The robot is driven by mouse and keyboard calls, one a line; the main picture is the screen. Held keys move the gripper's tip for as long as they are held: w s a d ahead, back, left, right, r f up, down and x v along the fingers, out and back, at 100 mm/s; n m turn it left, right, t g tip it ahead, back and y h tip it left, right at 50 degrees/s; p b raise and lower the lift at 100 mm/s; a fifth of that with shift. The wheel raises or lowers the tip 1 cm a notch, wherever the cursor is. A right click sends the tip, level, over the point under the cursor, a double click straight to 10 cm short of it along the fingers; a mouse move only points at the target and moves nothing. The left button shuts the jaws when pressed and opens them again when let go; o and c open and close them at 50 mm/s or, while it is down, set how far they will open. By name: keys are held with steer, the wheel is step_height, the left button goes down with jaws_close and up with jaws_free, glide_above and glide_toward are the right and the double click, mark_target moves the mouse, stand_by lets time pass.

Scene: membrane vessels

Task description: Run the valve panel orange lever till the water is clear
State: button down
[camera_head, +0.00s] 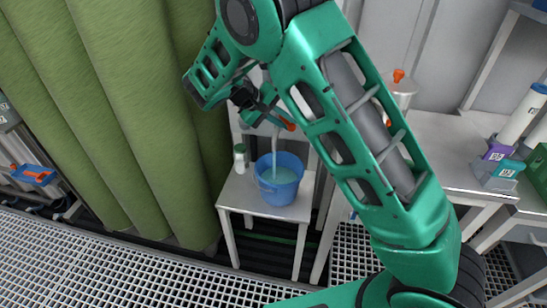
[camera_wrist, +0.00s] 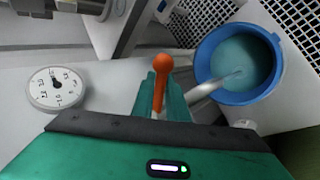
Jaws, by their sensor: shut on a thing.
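The orange lever (camera_wrist: 161,68) sits between my gripper's green fingers (camera_wrist: 158,92) in the wrist view, and the gripper is shut on it. In the head view the lever's orange tip (camera_head: 290,126) shows just past my gripper (camera_head: 262,108). A stream of water (camera_wrist: 205,90) runs from a spout into a blue bucket (camera_wrist: 204,62). The bucket (camera_head: 259,176) stands on a small white table in the head view. The water in it (camera_wrist: 240,62) looks cloudy blue-green. A round dial gauge (camera_wrist: 56,88) is on the pale panel, left of the lever.
The small white table (camera_head: 236,194) also holds a white bottle with a green cap (camera_head: 239,158), left of the bucket. Green curtains (camera_head: 110,110) hang at the left. A bench (camera_head: 440,150) with bottles and boxes stands at the right. Grating floor (camera_head: 120,270) is clear in front.

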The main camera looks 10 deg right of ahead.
steer(key=shift+w+d+n+t+y, duration=0.6)
steer(key=shift+n+t+y, duration=0.45)
steer(key=shift+n, duration=0.8)
steer(key=shift+w+d+n+t+y, duration=0.35)
steer(key=shift+d+n+t+y, duration=0.65)
steer(key=shift+n, duration=0.9)
steer(key=shift+w+d+n+t+y, duration=0.5)
steer(key=shift+n+t+y, duration=0.25)
steer(key=shift+n+t, duration=0.8)
steer(key=shift+n+g, duration=0.3)
steer(key=c, duration=1.7)
jaws_free()
steer(key=shift+c, duration=0.2)
steer(key=shift+a, duration=0.1)
steer(key=v, duration=1)
steer(key=shift+s+a+r, duration=0.1)
steer(key=shift+s+r, duration=0.05)
steer(key=shift+r, duration=0.15)
